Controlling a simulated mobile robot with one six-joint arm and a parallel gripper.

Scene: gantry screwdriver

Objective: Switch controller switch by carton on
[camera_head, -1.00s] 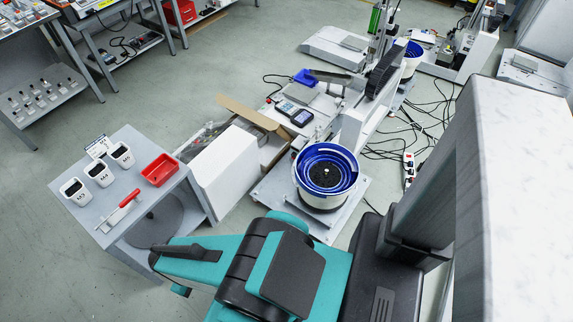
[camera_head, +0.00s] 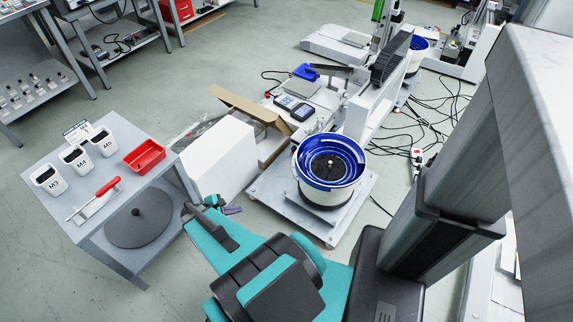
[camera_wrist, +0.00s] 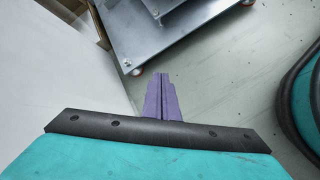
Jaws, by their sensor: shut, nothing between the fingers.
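A grey controller (camera_head: 295,107) with a small display lies on the gantry machine's base plate, beside an open cardboard carton (camera_head: 248,109). Its switch is too small to make out. My gripper (camera_head: 231,210) is low between the white box and the machine's front plate, well in front of the controller. In the wrist view my gripper's purple fingers (camera_wrist: 162,78) are together and empty, pointing at the floor by the metal plate's corner. The controller is not in the wrist view.
A blue-rimmed bowl feeder (camera_head: 330,164) stands on the metal plate (camera_head: 275,200) right of my gripper. A white box (camera_head: 218,158) stands to the left. A grey side table (camera_head: 125,190) holds white cups, a red bin (camera_head: 145,157) and a red-handled tool. Cables cover the floor at right.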

